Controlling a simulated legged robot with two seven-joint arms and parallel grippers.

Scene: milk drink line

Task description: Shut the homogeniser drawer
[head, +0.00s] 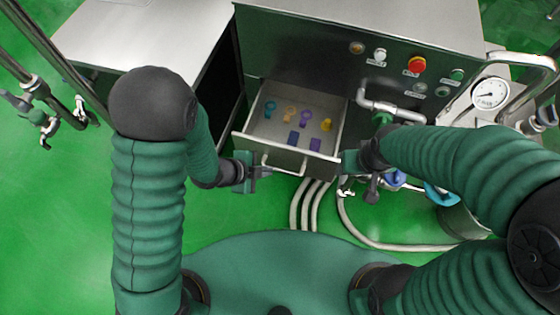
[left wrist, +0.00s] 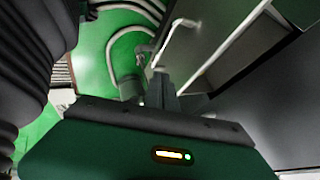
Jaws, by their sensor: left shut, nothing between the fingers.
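The homogeniser drawer (head: 243,139) stands pulled out of the steel cabinet, open, with small coloured parts inside. Its bar handle (head: 283,168) is on the front panel; in the left wrist view the handle (left wrist: 170,38) shows just beyond my fingers. My left gripper (head: 268,171) is shut and empty, with its tips close to the handle's left end; I cannot tell if they touch. It also shows in the left wrist view (left wrist: 159,82). My right gripper (head: 346,187) is by the drawer's right front corner, its fingers partly hidden by its own arm.
The cabinet front carries a red button (head: 416,65) and other knobs. A pressure gauge (head: 490,94) and steel pipes are at the right. Pale hoses (head: 313,205) run over the green floor below the drawer. A steel table (head: 150,35) stands at the left.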

